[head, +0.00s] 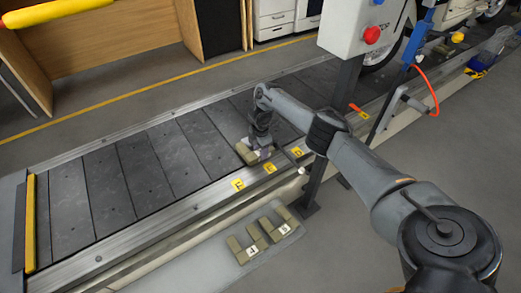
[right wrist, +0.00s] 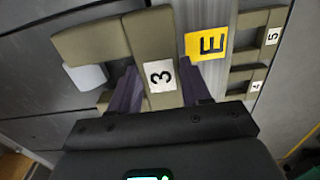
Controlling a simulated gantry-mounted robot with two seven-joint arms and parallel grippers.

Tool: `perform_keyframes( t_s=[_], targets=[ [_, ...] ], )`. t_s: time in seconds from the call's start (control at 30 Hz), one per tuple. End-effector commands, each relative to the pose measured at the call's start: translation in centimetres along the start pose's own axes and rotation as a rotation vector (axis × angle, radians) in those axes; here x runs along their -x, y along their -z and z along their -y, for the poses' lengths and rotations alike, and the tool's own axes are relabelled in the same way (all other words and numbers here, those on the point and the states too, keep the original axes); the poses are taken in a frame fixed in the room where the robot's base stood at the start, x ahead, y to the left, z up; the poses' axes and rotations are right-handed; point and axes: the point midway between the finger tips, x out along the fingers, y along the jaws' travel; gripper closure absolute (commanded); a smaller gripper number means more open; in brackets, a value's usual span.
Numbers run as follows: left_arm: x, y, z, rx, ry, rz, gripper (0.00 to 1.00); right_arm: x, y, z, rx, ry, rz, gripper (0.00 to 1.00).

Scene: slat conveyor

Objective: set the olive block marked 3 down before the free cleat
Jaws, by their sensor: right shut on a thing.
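The olive block marked 3 (right wrist: 150,45) is between the two dark fingers of my right gripper (right wrist: 155,92) in the right wrist view. An olive arm of it extends left, beside a pale grey rounded piece (right wrist: 88,77) that may be a cleat. In the head view the olive block (head: 246,154) shows at my right gripper (head: 262,150), over the conveyor's near side by the yellow E label (head: 270,168). Whether it touches the slats is hidden. I cannot make out which cleat is free. My left gripper is out of view.
Olive blocks marked 4 (head: 241,252) and 5 (head: 285,228) lie on a grey ledge (head: 180,275) before the conveyor. Yellow labels F (head: 238,184) and D (head: 297,152) mark the rail. A post with a control box (head: 350,30) stands close by. The left slats (head: 110,190) are clear.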

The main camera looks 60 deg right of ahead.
Motion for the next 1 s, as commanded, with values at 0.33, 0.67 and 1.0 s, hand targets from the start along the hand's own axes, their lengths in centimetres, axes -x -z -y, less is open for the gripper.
perform_keyframes(
  t_s=[0.33,0.67,1.0],
  targets=[
    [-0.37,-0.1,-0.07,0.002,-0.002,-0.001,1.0,-0.52,0.02,-0.03,0.0,-0.001,-0.001,1.0],
    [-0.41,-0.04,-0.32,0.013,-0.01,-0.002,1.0,-0.63,0.01,-0.02,0.0,-0.001,0.0,0.23],
    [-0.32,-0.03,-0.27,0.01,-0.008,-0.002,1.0,-0.56,-0.02,0.03,0.0,0.001,0.0,0.23]
  ],
)
